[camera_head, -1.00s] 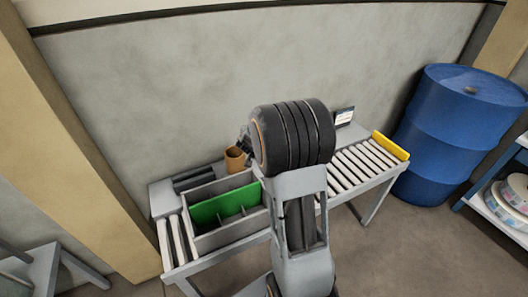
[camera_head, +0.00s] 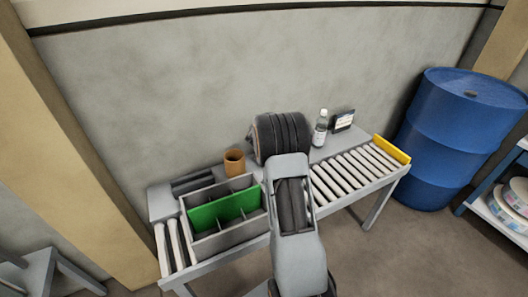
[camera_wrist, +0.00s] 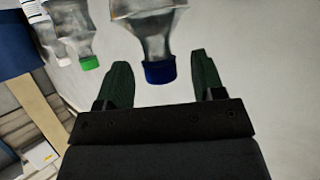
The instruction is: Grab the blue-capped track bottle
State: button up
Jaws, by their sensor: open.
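The blue-capped track bottle (camera_wrist: 152,32) is clear and shows at the top middle of the wrist view, with its blue cap pointing down in the picture. My gripper (camera_wrist: 160,58) is open, with a dark finger on each side of the cap. Gaps show between the cap and both fingers. I cannot tell whether the cap is between the fingers in depth or beyond them. In the head view my arm hides my gripper, and I cannot make out the blue cap there.
A green-capped bottle (camera_wrist: 80,40) and a white-capped bottle (camera_wrist: 45,28) are left of it in the wrist view. In the head view, a clear bottle (camera_head: 321,130), a small display (camera_head: 343,120), an orange cup (camera_head: 234,162) and a green-divided bin (camera_head: 196,217) are on the roller bench.

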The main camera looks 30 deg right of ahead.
jog(key=shift+w+d+f, duration=0.3)
jog(key=shift+w+d, duration=0.1)
jog(key=shift+w, duration=0.1)
grip_shut()
dwell(0.3)
jog(key=shift+r, duration=0.1)
